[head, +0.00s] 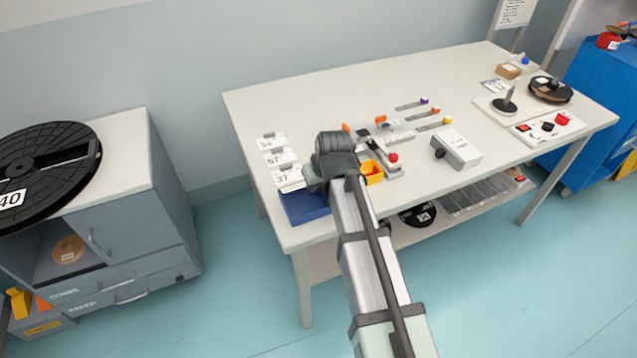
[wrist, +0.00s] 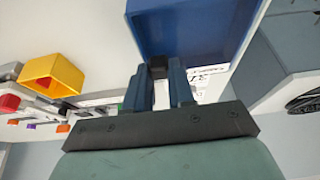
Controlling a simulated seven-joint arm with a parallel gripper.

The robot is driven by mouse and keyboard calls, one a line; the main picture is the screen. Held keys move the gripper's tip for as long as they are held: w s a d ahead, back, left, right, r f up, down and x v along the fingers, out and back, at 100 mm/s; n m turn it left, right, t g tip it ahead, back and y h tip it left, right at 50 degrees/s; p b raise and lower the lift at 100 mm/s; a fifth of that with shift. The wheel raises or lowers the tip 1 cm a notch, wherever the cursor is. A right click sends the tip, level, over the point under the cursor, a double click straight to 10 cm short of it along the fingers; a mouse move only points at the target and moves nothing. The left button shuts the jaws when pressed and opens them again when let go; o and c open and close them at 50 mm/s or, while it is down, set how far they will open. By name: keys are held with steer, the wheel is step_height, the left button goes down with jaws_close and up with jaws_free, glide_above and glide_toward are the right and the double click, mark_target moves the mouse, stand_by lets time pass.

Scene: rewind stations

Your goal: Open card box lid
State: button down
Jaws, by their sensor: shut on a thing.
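The card box (head: 304,208) is a blue box at the table's near left corner, partly hidden behind my arm in the head view. In the wrist view its blue surface (wrist: 195,30) fills the upper middle. My gripper (wrist: 158,75) is at the box's edge, its two fingers shut on a small black knob (wrist: 158,66) at that edge. In the head view my wrist covers the fingers and the knob. I cannot tell how far the lid is raised.
White number cards (head: 287,176) stand just behind the box. A yellow bin (head: 371,171) and a red-knobbed device (head: 393,160) are to the right. A white box (head: 458,149) lies farther right. A grey cabinet (head: 150,210) stands left of the table, across a gap.

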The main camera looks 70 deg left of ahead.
steer(key=shift+w, duration=0.1)
steer(key=w, duration=1)
steer(key=c, duration=1)
jaws_free()
steer(key=shift+o, duration=0.2)
steer(key=v, duration=1.4)
